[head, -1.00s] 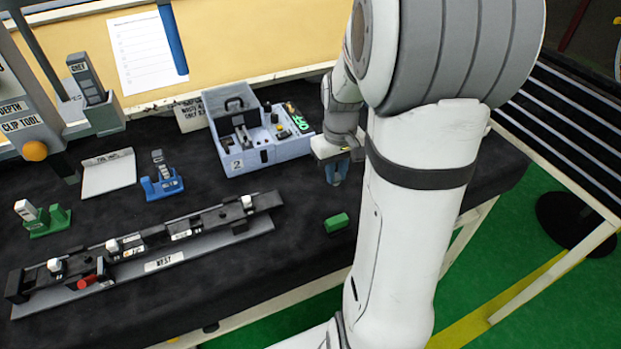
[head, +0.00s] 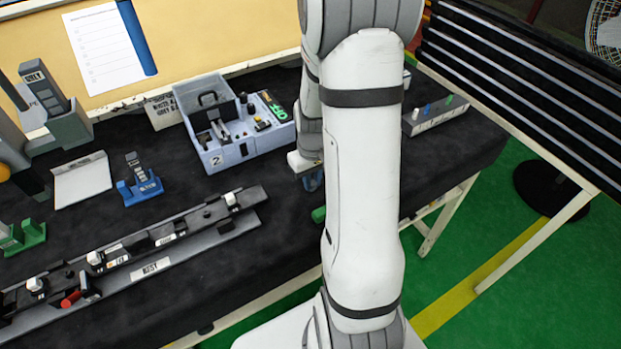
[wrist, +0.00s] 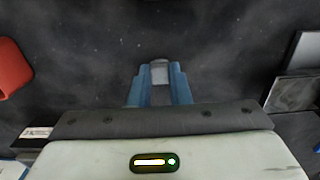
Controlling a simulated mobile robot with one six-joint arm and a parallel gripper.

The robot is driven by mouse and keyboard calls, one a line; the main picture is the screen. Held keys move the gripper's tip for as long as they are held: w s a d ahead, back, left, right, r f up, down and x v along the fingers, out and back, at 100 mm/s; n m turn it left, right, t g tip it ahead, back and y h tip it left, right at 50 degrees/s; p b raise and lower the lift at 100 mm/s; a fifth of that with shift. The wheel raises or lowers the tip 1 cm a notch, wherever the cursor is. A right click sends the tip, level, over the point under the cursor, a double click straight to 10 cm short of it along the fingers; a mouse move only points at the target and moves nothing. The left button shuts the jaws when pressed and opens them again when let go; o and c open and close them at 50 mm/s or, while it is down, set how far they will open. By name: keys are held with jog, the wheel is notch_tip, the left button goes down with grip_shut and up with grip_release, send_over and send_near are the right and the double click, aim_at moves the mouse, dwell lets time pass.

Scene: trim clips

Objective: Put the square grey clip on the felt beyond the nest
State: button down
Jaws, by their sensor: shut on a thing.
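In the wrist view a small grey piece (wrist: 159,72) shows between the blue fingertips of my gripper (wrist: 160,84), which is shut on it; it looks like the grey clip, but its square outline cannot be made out. Dark felt lies beneath. In the head view my gripper (head: 311,180) is low over the black felt (head: 245,183), right of the grey-blue tray, partly hidden by my arm; the clip does not show there. The nest (head: 185,238), a long dark rail labelled NEST with several white-topped pieces on it, lies at the front left.
A blue stand (head: 139,188) and a grey pad (head: 82,180) are farther left. A green block (head: 318,214) is mostly hidden by my arm. In the wrist view a red thing (wrist: 10,68) is at the left edge.

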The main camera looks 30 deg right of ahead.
jog(key=shift+f, duration=0.25)
jog(key=c, duration=1.4)
grip_release()
jog(key=shift+r, duration=0.15)
jog(key=shift+o, duration=0.2)
notch_tip(320, 180, up, 12)
jog(key=s+a+r+t, duration=0.3)
jog(key=s+a+r, duration=0.4)
jog(key=s+a, duration=0.5)
jog(key=shift+s+a+r, duration=0.3)
jog(key=shift+s+r, duration=0.05)
jog(key=shift+r, duration=0.05)
